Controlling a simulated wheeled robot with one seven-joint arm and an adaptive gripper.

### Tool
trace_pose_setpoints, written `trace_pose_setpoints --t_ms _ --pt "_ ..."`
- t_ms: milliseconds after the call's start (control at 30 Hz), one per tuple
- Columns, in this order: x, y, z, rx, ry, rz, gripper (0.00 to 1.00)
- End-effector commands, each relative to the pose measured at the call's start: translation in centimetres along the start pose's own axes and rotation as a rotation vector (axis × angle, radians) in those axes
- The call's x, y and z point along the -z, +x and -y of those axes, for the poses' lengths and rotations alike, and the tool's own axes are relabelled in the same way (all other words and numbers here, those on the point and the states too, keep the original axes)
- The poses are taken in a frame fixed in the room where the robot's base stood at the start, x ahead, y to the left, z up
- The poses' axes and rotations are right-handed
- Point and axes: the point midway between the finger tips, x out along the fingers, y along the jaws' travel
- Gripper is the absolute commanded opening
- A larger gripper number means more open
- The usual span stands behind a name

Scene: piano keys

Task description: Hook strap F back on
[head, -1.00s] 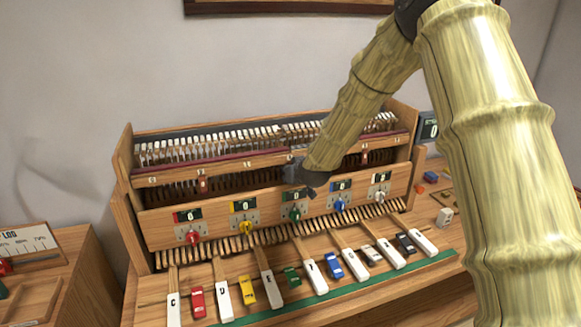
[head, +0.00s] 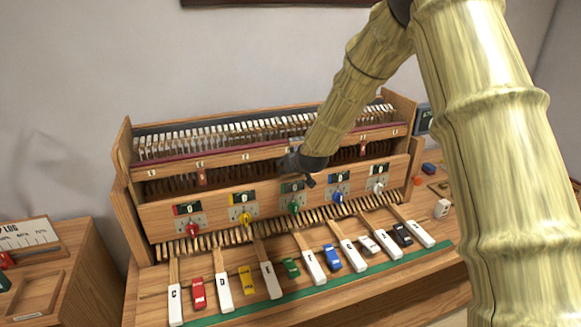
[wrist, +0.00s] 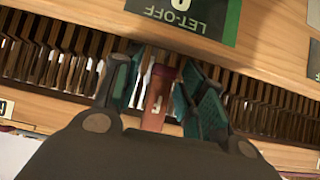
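My gripper (head: 308,180) is at the upper edge of the front panel, just above the green let-off unit. In the wrist view my gripper (wrist: 160,85) has its teal-padded fingers apart, one on each side of a red-brown strap piece (wrist: 155,112) with a small pale mark. Gaps seem to show beside this piece; I cannot tell whether either finger touches it. I cannot read the mark as F, and its hook point is not clear. In the head view my gripper hides this spot. Similar red-brown pieces hang at the left (head: 201,177) and right (head: 363,150).
The front panel (head: 160,222) carries several coloured knobs and displays. A slotted row of action parts (wrist: 265,112) runs beside the fingers. White lettered keys (head: 222,293) and coloured blocks (head: 333,258) lie in front. A side table (head: 75,290) stands at the left.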

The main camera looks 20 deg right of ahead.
Motion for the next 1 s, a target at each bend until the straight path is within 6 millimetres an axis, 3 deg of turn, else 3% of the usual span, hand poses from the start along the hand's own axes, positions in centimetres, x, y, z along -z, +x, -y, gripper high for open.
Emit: trace_pose_setpoints --t_ms 367,1000 --pt "0.0 -1.2 0.1 0.001 -0.001 0.0 0.41" --pt "0.0 -10.4 0.0 0.001 0.0 0.0 0.41"
